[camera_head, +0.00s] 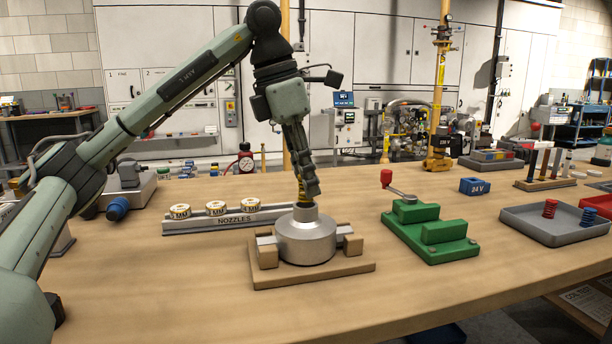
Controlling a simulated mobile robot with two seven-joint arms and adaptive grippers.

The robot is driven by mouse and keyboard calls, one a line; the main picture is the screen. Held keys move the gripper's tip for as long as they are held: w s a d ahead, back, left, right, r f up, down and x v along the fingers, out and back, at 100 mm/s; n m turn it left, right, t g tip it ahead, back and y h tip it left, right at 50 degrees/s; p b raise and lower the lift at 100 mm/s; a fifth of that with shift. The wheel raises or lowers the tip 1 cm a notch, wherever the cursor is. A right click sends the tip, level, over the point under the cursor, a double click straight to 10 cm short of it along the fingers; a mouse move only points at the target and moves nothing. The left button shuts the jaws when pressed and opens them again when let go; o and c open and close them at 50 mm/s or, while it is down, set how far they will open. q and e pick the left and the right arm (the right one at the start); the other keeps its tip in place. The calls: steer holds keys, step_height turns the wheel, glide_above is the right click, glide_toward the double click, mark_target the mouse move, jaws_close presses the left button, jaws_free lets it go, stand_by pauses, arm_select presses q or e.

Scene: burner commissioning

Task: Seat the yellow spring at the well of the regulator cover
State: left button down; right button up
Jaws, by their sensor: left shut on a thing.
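The regulator cover (305,242) is a round grey metal body with a short raised neck, the well (306,212), on top. It sits upright on a wooden fixture (340,268) between side blocks. My left gripper (307,192) points down right above the well, shut on the yellow spring (302,188). Only a little of the spring shows between the fingers. Its lower end is at or just above the neck's rim; I cannot tell whether it is inside. My right gripper is not in view.
A nozzle rack (235,222) stands behind left of the fixture. A green stepped block (430,232) with a red-knobbed lever stands to the right. A grey tray (535,230) farther right holds a red spring (550,208) and a blue spring (588,216). The table front is clear.

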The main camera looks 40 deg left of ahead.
arm_select(q)
steer(key=shift+f+b, duration=0.7)
steer(key=shift+f, duration=0.35)
steer(key=shift+r, duration=0.1)
steer(key=shift+r+p, duration=0.75)
steer(key=shift+p, duration=0.1)
stand_by(0.3)
steer(key=shift+f+b, duration=0.4)
steer(key=shift+f, duration=0.45)
stand_by(0.4)
steer(key=shift+r+p, duration=0.85)
